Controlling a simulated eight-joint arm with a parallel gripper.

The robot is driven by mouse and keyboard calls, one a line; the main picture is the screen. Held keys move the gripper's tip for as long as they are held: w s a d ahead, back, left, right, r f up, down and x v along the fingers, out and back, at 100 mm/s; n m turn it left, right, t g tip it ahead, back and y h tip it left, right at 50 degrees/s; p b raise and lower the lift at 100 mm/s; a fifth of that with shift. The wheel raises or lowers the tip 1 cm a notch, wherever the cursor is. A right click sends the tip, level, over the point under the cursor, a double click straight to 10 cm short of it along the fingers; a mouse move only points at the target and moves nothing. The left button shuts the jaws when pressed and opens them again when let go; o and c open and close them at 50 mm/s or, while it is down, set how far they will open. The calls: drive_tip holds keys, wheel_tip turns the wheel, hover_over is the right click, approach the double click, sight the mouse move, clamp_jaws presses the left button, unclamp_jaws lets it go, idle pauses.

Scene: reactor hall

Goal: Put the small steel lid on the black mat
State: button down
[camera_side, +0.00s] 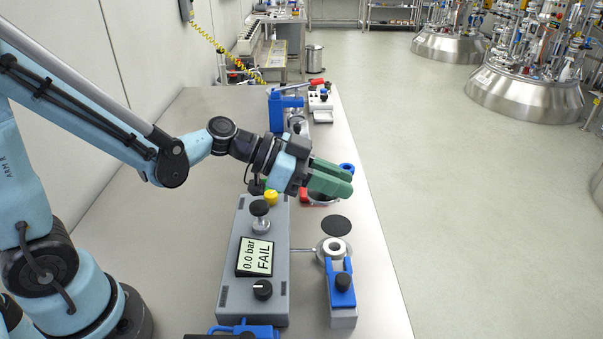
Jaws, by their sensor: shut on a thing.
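My gripper (340,180) has green fingers and points right, above the bench beyond the grey test unit. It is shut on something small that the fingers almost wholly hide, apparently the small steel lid. I cannot make out the lid itself, and no loose lid shows clearly elsewhere. The black mat (336,225) is a flat dark disc on the bench, bare, nearer the camera than my gripper and below it in the picture.
The grey test unit (238,297) reads "0.0 bar FAIL". A steel ring-topped fixture (334,248) with a blue clamp (342,287) stands just in front of the mat. A red part (308,196) lies under my gripper. The bench's right edge is close to the mat.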

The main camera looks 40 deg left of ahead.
drive_tip(key=s+d+m+g+h, duration=0.2)
drive_tip(key=d+m+g+h, duration=0.1)
drive_tip(key=d+m+g, duration=0.3)
hover_over(343, 231)
wheel_tip(343, 231, down, 8)
drive_tip(key=r, duration=0.1)
drive_tip(key=shift+g, duration=0.4)
drive_tip(key=shift+f, duration=2.25)
drive_tip(key=shift+f, duration=0.4)
drive_tip(key=shift+f, duration=0.25)
drive_tip(key=c, duration=1)
unclamp_jaws()
drive_tip(key=shift+o, duration=0.2)
drive_tip(key=shift+r, duration=0.1)
